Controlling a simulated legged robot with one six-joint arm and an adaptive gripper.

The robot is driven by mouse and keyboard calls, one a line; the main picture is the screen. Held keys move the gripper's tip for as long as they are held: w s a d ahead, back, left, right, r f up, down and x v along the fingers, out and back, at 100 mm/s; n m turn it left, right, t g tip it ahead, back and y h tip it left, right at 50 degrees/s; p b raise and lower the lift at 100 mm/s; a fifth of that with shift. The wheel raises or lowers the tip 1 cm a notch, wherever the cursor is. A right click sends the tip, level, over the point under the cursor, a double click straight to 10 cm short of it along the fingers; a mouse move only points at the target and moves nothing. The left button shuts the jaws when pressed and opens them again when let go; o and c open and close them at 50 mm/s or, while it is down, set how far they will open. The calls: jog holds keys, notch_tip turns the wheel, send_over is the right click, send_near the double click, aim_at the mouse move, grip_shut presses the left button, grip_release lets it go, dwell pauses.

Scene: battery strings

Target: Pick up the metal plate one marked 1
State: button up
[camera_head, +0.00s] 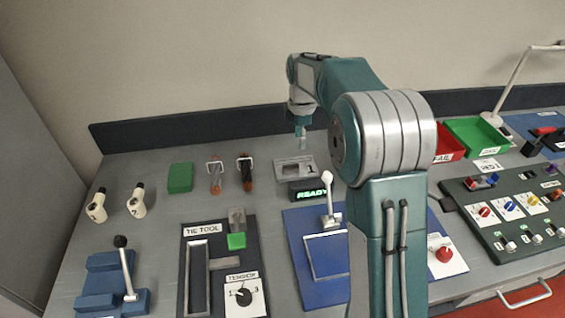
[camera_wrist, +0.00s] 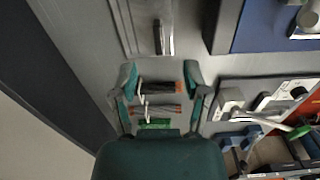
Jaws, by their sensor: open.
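The metal plate marked 1 (camera_head: 284,171) is a flat grey piece with a cut-out, lying on the bench behind the READY display. In the wrist view, a grey plate (camera_wrist: 128,20) with a dark slot at the top edge, partly cut off, appears to be the same plate; its mark cannot be read there. My gripper (camera_head: 301,145) points down above the bench, near the plate's back edge in the head view. In the wrist view my gripper (camera_wrist: 161,76) is open, its two fingers apart and holding nothing, with the plate beyond the fingertips.
Two orange-ended tools (camera_head: 215,175) and a green block (camera_head: 180,178) lie left of the plate. The READY display (camera_head: 312,192) and a blue lever mat (camera_head: 300,220) are in front. A dark back rail (camera_head: 200,127) runs behind. Bare bench lies around the tools.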

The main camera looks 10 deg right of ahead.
aim_at(296, 164)
jog(key=shift+w+f, duration=0.35)
jog(key=shift+f, duration=0.35)
notch_tip(296, 164, down, 4)
jog(key=shift+r, duration=0.1)
jog(key=shift+s+a+f, duration=0.1)
jog(key=shift+a+f, duration=0.1)
jog(key=shift+f, duration=1.35)
jog(key=shift+a+f, duration=0.15)
jog(key=shift+f, duration=1.4)
grip_shut()
